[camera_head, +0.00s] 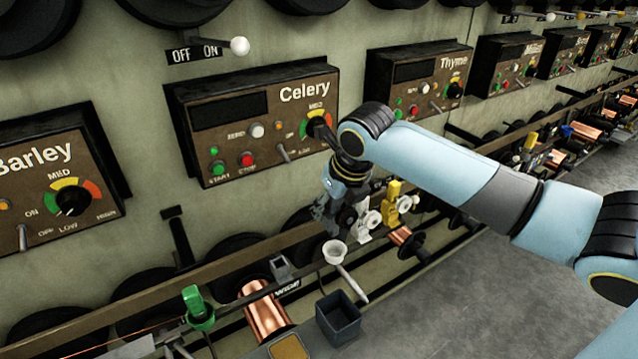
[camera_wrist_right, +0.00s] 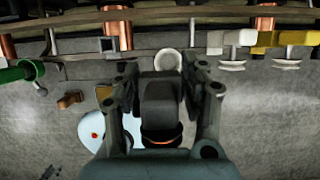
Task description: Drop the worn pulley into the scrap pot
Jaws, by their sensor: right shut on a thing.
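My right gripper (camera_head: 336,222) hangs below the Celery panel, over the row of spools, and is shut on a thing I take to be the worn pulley. The fingers mostly hide it in the head view. In the wrist view a dark block fills the space between the fingers (camera_wrist_right: 162,88); I cannot tell if it is the pulley. A white round piece (camera_head: 335,251) shows just below the fingers; contact is unclear. A dark square open pot (camera_head: 338,318), likely the scrap pot, stands on the ledge below the gripper, apart from it. My left gripper is out of view.
White (camera_head: 365,226) and yellow (camera_head: 394,198) brackets with white wheels stand close right of the gripper. A green guide (camera_head: 198,308) and copper spool (camera_head: 264,310) are to the left. The Celery panel (camera_head: 255,118) is behind.

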